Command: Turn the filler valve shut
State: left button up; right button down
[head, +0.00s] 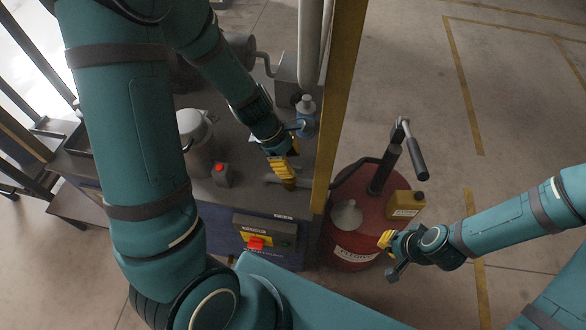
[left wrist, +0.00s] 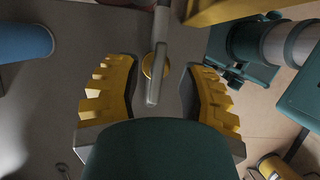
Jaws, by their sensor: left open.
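The filler valve has a grey lever (left wrist: 157,75) with a round brass-coloured part (left wrist: 150,66) behind it. In the left wrist view the lever lies between the two yellow fingers of my left gripper (left wrist: 160,92), with a gap on each side. In the head view my left gripper (head: 282,168) is over the bench at the valve (head: 289,185); the fingers hide much of the valve. My left gripper is open. My right gripper (head: 386,241) is beside the red drum, apart from the valve; its finger gap is too small to make out.
A yellow post (head: 338,100) stands right of the left gripper. The red drum (head: 345,235) carries a pump handle (head: 414,155), a funnel (head: 347,215) and a yellow can (head: 405,204). A blue bottle (head: 306,118), a red-capped container (head: 222,176) and a control box (head: 264,233) are nearby.

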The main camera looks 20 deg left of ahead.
pick_arm(q)
jog(key=shift+b+x, duration=0.3)
jog(key=shift+x, duration=0.9)
pick_arm(e)
jog(key=shift+f, duration=0.6)
pick_arm(q)
jog(key=shift+c, duration=0.4)
grip_shut()
